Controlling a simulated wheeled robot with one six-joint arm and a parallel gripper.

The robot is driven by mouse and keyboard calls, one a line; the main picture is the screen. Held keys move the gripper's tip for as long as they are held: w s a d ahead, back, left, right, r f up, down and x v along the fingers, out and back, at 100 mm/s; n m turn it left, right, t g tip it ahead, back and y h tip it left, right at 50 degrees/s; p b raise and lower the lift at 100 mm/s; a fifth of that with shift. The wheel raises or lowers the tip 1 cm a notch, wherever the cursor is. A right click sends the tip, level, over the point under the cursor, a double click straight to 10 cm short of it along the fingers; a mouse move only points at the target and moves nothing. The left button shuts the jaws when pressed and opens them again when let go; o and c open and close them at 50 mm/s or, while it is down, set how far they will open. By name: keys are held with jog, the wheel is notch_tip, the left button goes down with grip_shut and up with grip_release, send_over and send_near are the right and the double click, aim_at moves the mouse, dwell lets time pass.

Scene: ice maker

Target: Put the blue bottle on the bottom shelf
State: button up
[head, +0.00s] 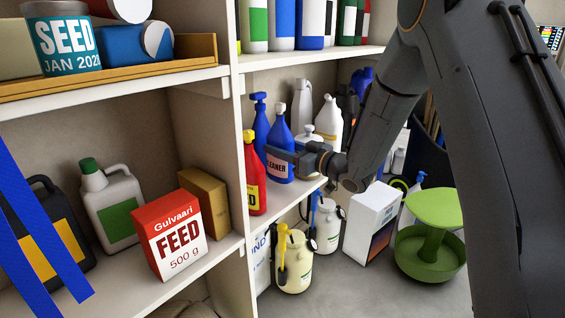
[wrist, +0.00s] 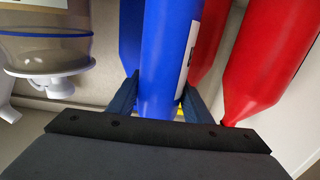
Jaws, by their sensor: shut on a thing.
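A blue spray bottle with a "CLEANER" label (head: 279,165) is upright at the middle shelf (head: 284,204) of the right bay. My gripper (head: 288,156) reaches in from the right and is shut on this bottle. In the wrist view the blue bottle (wrist: 167,60) stands between my two fingers (wrist: 160,100). Whether its base touches the shelf is hard to tell. A second blue bottle (head: 260,125) stands just behind it. The bottom level (head: 335,290) below holds sprayers and other goods.
A red bottle (head: 254,185) stands close at left; red bottles also fill the right of the wrist view (wrist: 270,60). White bottles (head: 328,125) stand behind my gripper. Below are a yellow-topped sprayer (head: 296,265), a white box (head: 370,222) and a green feeder (head: 431,255).

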jog(key=shift+f+b, duration=0.35)
jog(key=shift+f, duration=1.8)
jog(key=shift+f, duration=0.1)
jog(key=o, duration=1.5)
